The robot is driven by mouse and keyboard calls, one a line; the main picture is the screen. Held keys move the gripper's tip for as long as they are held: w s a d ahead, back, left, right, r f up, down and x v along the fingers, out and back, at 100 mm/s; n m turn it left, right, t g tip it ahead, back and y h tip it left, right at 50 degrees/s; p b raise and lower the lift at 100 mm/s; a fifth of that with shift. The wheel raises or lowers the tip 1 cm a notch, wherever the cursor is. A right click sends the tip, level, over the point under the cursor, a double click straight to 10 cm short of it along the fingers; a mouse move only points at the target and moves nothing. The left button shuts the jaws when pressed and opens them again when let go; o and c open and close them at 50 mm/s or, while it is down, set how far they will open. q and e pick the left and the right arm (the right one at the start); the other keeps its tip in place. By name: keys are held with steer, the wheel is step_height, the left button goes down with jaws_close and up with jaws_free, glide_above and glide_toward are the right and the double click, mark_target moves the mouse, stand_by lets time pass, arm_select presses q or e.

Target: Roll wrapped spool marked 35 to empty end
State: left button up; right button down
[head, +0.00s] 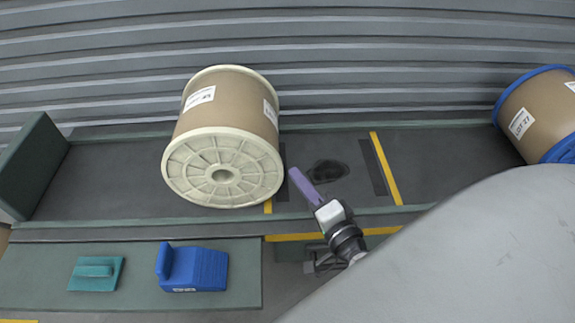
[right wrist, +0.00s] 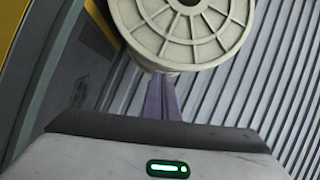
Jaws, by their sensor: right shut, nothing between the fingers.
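A large spool with cream flanges (head: 222,178) and brown wrapping lies on its side on the dark track, left of the middle in the head view. Its white labels are too small to read for sure. One cream flange (right wrist: 190,30) fills the top of the right wrist view. My right gripper (head: 293,173) has purple fingers, shut and empty, just right of the spool's near flange. In the wrist view the fingertips (right wrist: 162,80) are by the flange's rim; I cannot tell if they touch. The track's left end (head: 110,175) is bare up to a green end block (head: 35,165).
A blue-flanged wrapped spool (head: 540,115) lies at the track's right end. Yellow stripes (head: 386,168) and a dark stain (head: 327,171) mark the track between. A blue chock (head: 195,270) and a teal block (head: 96,273) rest on the front ledge. A corrugated wall (head: 330,60) stands behind.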

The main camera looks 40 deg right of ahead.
steer(key=d+f+m+h+b, duration=0.2)
steer(key=d+m+h+b, duration=0.1)
steer(key=d+m, duration=0.2)
steer(key=w, duration=1.2)
steer(key=shift+p, duration=0.45)
steer(key=shift+m, duration=0.3)
